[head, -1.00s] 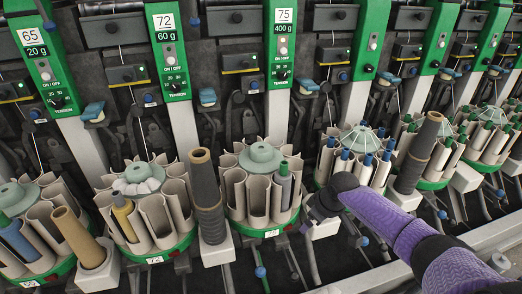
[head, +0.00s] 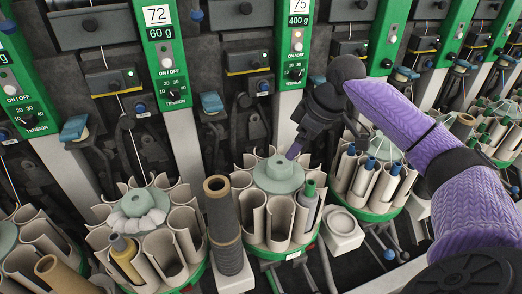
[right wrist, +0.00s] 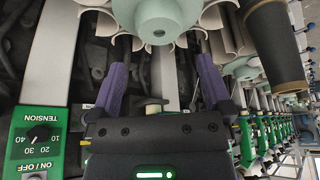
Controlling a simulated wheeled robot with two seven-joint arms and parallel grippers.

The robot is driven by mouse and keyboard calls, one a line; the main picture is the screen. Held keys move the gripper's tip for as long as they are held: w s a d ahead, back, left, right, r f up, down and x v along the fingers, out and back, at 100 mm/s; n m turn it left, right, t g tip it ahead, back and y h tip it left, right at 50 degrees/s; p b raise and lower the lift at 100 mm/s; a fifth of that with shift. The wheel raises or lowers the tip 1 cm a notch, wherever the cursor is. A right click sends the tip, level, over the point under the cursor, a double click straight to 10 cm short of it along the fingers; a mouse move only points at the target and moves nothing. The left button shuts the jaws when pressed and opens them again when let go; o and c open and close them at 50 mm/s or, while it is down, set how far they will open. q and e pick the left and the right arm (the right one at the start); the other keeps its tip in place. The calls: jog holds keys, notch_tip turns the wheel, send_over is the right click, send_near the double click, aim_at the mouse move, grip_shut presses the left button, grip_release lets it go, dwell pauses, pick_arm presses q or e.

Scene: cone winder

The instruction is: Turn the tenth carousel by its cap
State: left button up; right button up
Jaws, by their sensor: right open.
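The carousel (head: 258,245) below the label 75 has a pale green round cap (head: 279,172) at its centre, ringed by beige open tubes. One tube holds a grey-blue bobbin (head: 307,205) with a green top. My right gripper (head: 292,152) is just behind and above this cap; a purple finger shows close to its rim. In the right wrist view the cap (right wrist: 160,22) lies ahead, beyond the two purple fingers (right wrist: 161,66), which are apart with nothing between them. I cannot tell whether a finger touches the cap. My left gripper is not in view.
Another carousel (head: 150,245), with a yellow bobbin (head: 124,258), is farther left. A carousel with blue-topped bobbins (head: 365,180) stands to the right, near my right arm. A white block (head: 341,225) stands between the two.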

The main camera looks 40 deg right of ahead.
aim_at(282, 163)
jog(key=shift+w+a+f+b, duration=0.15)
jog(key=shift+w+f+b, duration=0.25)
jog(key=shift+w+f, duration=0.3)
jog(key=b+x, duration=0.3)
jog(key=x, duration=0.4)
jog(key=shift+s+f, duration=0.15)
jog(key=shift+f, duration=0.1)
jog(key=shift+a+f+b, duration=0.15)
jog(key=shift+f+b, duration=0.15)
jog(key=shift+f, duration=0.1)
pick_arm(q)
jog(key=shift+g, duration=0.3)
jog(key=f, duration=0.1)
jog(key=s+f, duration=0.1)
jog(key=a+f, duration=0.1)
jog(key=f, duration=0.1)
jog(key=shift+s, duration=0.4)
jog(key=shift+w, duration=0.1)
pick_arm(e)
jog(key=shift+r, duration=0.1)
jog(key=shift+c, duration=0.5)
jog(key=c, duration=1.2)
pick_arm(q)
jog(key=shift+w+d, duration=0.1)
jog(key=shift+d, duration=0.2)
pick_arm(e)
grip_shut()
